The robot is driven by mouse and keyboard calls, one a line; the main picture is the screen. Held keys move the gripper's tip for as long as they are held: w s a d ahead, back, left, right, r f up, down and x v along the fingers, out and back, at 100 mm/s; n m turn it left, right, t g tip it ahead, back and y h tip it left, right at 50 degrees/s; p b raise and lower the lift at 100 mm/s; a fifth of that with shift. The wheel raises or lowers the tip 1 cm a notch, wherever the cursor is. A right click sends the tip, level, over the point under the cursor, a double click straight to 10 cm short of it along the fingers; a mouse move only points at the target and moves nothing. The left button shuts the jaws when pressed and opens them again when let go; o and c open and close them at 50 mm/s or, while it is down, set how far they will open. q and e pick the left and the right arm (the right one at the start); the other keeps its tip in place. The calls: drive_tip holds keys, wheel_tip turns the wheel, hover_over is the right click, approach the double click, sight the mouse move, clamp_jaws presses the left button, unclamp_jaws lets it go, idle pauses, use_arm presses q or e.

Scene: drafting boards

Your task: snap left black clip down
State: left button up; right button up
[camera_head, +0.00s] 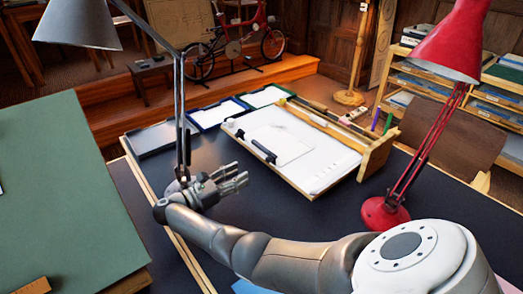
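A white drafting board (327,175) with a wooden ledge lies on the dark table, with a paper sheet (285,148) on it. A black clip (264,151) shows at the sheet's left side; whether it is raised or down is too small to tell. A smaller dark piece (240,133) sits near the board's left edge. My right gripper (242,175) is left of and in front of the board, apart from the clip. Its fingers are spread and empty. My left gripper is not in view.
A grey lamp (180,110) stands close behind my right gripper. A red lamp (385,212) stands right of the board. Several trays (217,114) lie behind the board. A green board (60,190) is at left. The dark tabletop (300,215) before the board is clear.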

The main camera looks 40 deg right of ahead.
sight(266, 161)
drive_tip(key=shift+w+d+f, duration=0.15)
drive_tip(key=shift+d+f, duration=0.1)
drive_tip(key=shift+d, duration=0.05)
drive_tip(key=d, duration=0.3)
drive_tip(key=s+d, duration=0.1)
drive_tip(key=d, duration=0.6)
drive_tip(key=shift+s+d+r, duration=0.15)
drive_tip(key=shift+s, duration=0.05)
clamp_jaws()
